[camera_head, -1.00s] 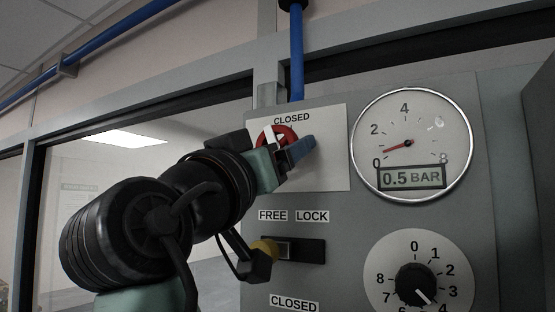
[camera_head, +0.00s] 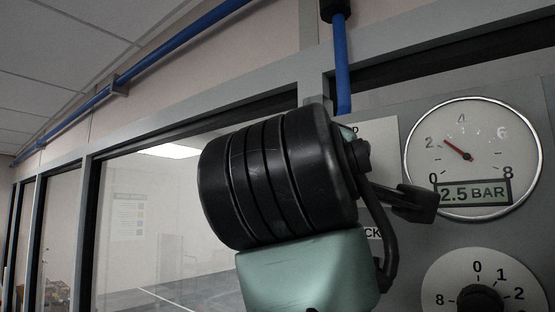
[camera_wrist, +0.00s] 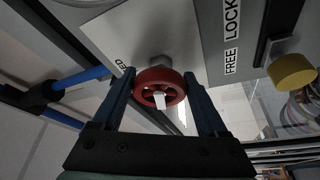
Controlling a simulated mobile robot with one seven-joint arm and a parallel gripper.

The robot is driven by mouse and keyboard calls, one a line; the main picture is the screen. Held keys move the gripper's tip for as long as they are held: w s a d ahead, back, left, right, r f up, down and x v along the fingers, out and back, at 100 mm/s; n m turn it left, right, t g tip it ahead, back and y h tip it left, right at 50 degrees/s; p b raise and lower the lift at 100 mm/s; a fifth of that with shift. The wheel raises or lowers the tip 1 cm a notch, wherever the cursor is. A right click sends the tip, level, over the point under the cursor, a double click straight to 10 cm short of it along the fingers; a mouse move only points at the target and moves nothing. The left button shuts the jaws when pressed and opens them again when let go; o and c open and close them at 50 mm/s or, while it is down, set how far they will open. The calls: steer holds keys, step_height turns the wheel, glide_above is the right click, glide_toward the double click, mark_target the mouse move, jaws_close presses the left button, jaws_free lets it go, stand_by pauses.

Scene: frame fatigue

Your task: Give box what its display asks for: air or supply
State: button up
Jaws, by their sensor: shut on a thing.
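My gripper (camera_wrist: 160,76) is shut on a red handwheel (camera_wrist: 150,97), one finger on each side, in the wrist view. The wheel bears a white mark and sits on a pale plate (camera_wrist: 125,35) with a partly cut-off label. My arm hides the wheel and gripper in the head view. The round pressure gauge (camera_head: 470,130) stands at right, needle a little past 2, and its display (camera_head: 473,193) reads 2.5 BAR. A black dial knob (camera_head: 481,299) on a numbered white disc is partly cut off below it.
A yellow knob (camera_wrist: 291,71) on the FREE/LOCK slide is close to the wheel's right in the wrist view. A blue pipe (camera_head: 342,75) comes down above the panel. Framed window panes (camera_head: 150,225) lie left of it.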

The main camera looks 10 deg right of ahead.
steer(key=shift+s+d+r+n+g+y+p, duration=0.15)
steer(key=shift+n+y+p, duration=0.15)
steer(key=shift+n, duration=0.5)
steer(key=shift+w+a+n+g+y+p, duration=0.1)
steer(key=shift+n+g+y+p, duration=0.15)
steer(key=shift+n, duration=0.55)
steer(key=o, duration=1.1)
steer(key=shift+d, duration=0.1)
steer(key=shift+o, duration=0.9)
steer(key=shift+d, duration=0.1)
